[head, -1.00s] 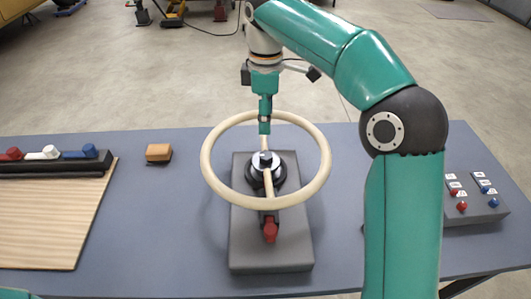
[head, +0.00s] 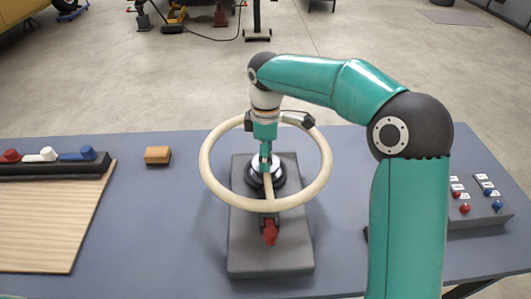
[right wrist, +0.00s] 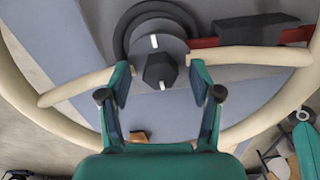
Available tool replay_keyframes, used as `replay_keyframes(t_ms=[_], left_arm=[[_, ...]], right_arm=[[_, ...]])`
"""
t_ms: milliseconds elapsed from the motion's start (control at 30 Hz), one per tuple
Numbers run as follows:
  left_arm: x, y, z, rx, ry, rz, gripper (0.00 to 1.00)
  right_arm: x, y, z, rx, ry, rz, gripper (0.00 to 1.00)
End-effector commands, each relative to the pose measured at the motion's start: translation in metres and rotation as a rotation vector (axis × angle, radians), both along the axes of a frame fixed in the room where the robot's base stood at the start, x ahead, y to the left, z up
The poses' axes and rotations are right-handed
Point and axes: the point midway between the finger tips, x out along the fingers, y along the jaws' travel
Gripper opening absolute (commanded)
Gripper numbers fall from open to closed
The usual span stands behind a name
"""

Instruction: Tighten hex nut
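A beige steering wheel (head: 325,175) with a spoke across it sits on a column on a grey base block (head: 270,255). In the right wrist view, the dark hex nut (right wrist: 160,70) sits at the wheel's hub, on a grey disc (right wrist: 150,33). One white mark shows on the disc and another at the nut's lower edge. My right gripper (head: 266,165) points down over the hub and hides the nut in the head view. Its fingers (right wrist: 160,78) are spread on both sides of the nut, apart from it in the wrist view. My left gripper is not in view.
A red lever (head: 270,233) sticks out at the base's front. An orange block (head: 157,154) and a wooden board (head: 50,225) with a dark rack (head: 60,166) of coloured pieces lie left. A button box (head: 480,205) stands right. The blue-grey table (head: 160,215) between is clear.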

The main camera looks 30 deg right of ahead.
Motion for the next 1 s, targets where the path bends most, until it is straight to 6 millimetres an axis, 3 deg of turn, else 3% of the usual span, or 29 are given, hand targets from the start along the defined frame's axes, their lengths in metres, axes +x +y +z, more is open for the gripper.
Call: replay_keyframes(t_ms=[33, 300, 367, 733, 1000], left_arm=[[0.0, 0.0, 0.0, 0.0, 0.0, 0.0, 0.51], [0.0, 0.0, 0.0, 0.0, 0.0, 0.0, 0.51], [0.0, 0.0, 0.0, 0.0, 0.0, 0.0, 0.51], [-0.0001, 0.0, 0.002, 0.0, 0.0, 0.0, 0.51], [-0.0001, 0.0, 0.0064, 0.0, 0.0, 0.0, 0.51]], right_arm=[[0.0, -0.0001, 0.0002, 0.0, 0.0, 0.0, 0.56], [0.0, -0.0002, 0.0005, 0.0, 0.0, 0.0, 0.11], [-0.0001, -0.0003, 0.0005, 0.0, 0.0, 0.0, 0.04], [0.0002, -0.0003, 0.0012, -0.001, -0.001, -0.056, 0.04], [0.0005, -0.0004, 0.0018, -0.001, -0.002, -0.223, 0.04]])
